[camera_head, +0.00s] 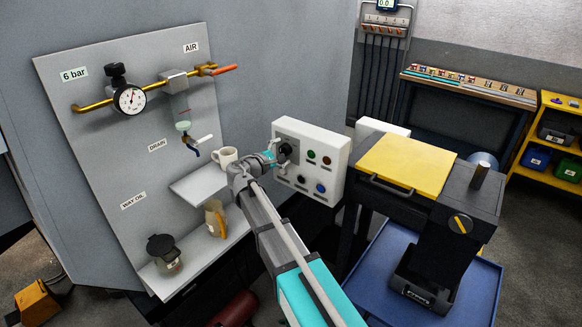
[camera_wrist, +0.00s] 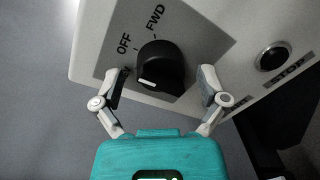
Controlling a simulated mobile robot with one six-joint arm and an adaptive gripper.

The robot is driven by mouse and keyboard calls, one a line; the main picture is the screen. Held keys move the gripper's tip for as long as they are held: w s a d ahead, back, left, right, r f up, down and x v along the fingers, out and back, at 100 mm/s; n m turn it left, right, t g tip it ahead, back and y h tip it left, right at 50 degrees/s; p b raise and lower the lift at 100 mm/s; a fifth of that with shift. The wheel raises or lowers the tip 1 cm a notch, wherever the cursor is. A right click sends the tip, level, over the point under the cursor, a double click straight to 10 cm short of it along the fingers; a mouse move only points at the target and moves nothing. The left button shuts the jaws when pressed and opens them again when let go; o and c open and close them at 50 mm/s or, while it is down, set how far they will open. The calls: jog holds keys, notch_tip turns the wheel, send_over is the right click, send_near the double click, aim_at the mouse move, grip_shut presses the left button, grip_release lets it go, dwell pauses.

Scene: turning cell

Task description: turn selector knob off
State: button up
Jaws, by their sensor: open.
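The selector knob (camera_wrist: 163,65) is black and round-bodied with a white mark on its lower-left side. It sits on a grey plate with the labels OFF and FWD at its upper left. A further mark at left is partly hidden by a finger. My gripper (camera_wrist: 160,82) is open, with one finger on each side of the knob, and a gap shows on both sides. In the head view my gripper (camera_head: 275,155) is at the left part of the white control box (camera_head: 335,150), and largely hides the knob there.
The box carries several buttons, and one above a STOP label (camera_wrist: 272,57) is right of the knob. A grey board (camera_head: 95,150) with gauge and valves is further left. A yellow-topped machine (camera_head: 405,165) is at right.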

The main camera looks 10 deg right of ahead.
jog(key=shift+n, duration=0.5)
jog(key=n, duration=0.4)
jog(key=shift+f+b, duration=0.1)
jog(key=shift+b, duration=0.2)
jog(key=n, duration=0.4)
jog(key=shift+d+h, duration=0.1)
jog(key=shift+h, duration=0.3)
jog(key=shift+s+a+n, duration=0.2)
jog(key=shift+s+n, duration=0.05)
jog(key=shift+n, duration=0.25)
jog(key=v, duration=1.3)
jog(key=s+d+f+m+g+y+p, duration=0.1)
jog(key=s+d+f+m+g, duration=0.1)
jog(key=d+f+m+g, duration=0.3)
jog(key=s+d+f+m+g+y+p, duration=0.1)
jog(key=s+d+f+m+y, duration=0.2)
jog(key=d, duration=0.5)
jog(key=s+d+f+m+g+y+p, duration=0.1)
jog(key=s+d+f+m+g+y, duration=0.1)
jog(key=s+m, duration=0.4)
jog(key=s+d+f+m+g+y+p, duration=0.1)
jog(key=s+d+f+m+g+y, duration=0.2)
jog(key=m, duration=0.5)
jog(key=s+d+y, duration=0.1)
jog(key=s+d, duration=0.1)
jog(key=s, duration=0.1)
jog(key=shift+y, duration=0.4)
